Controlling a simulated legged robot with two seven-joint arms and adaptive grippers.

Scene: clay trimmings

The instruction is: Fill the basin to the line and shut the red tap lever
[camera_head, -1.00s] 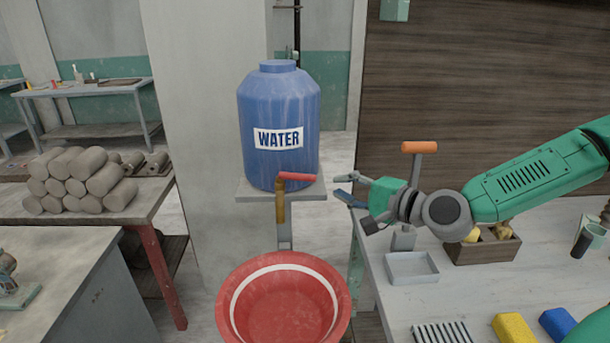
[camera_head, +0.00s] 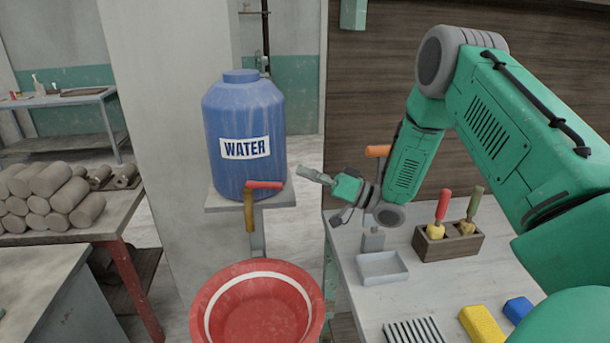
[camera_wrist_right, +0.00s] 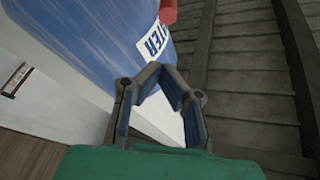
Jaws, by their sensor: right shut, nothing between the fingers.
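The red basin (camera_head: 215,325), with a white line inside its wall, stands below the brass tap (camera_head: 250,215). I see no stream from the tap and cannot make out water in the basin. The red tap lever (camera_head: 265,185) points right, roughly level, in front of the blue water barrel (camera_head: 243,115). In the wrist view its end (camera_wrist_right: 168,12) shows at the top, beyond my fingers. My right gripper (camera_head: 304,173) is shut and empty, just right of the lever and apart from it; its fingertips (camera_wrist_right: 161,70) meet in the wrist view. My left gripper is out of view.
The barrel stands on a small shelf (camera_head: 222,205). On the right table are a grey tray (camera_head: 383,281), a wooden tool box (camera_head: 447,247), a yellow block (camera_head: 482,324) and a blue block (camera_head: 518,309). Clay rolls (camera_head: 50,180) are stacked at left.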

